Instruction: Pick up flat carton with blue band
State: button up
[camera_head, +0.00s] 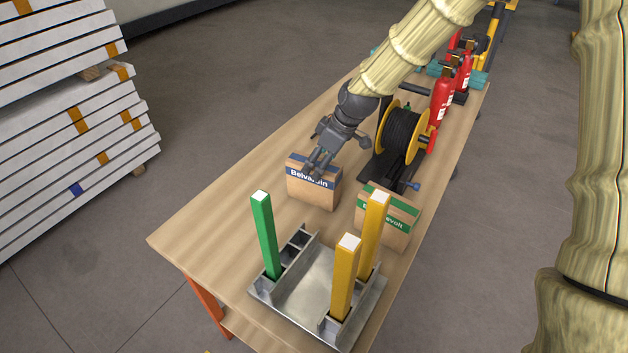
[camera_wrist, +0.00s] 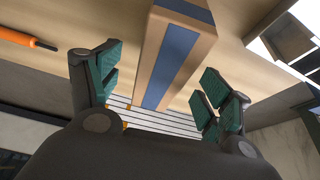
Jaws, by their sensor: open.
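The flat carton with the blue band (camera_head: 315,194) stands upright on the wooden table, its printed face toward the head camera. My gripper (camera_head: 317,167) is at the carton's top edge, and its fingers overlap the blue band in the head view. In the wrist view the carton (camera_wrist: 180,55) with its blue stripe reaches between the two teal-padded fingers of my gripper (camera_wrist: 163,88). The fingers are apart, with a visible gap on each side of the carton. Whether a finger touches the carton elsewhere is hard to tell.
A green-banded carton (camera_head: 395,220) stands to the right. A metal tray (camera_head: 305,285) with green and yellow posts is in front. A cable reel (camera_head: 402,135) and red extinguishers (camera_head: 441,102) stand behind. Bare table (camera_head: 225,205) lies left. An orange-handled item (camera_wrist: 25,38) shows in the wrist view.

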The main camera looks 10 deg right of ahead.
jog(key=shift+p+x, duration=0.8)
jog(key=shift+x, duration=1.8)
jog(key=shift+f, duration=0.25)
jog(key=c, duration=1.3)
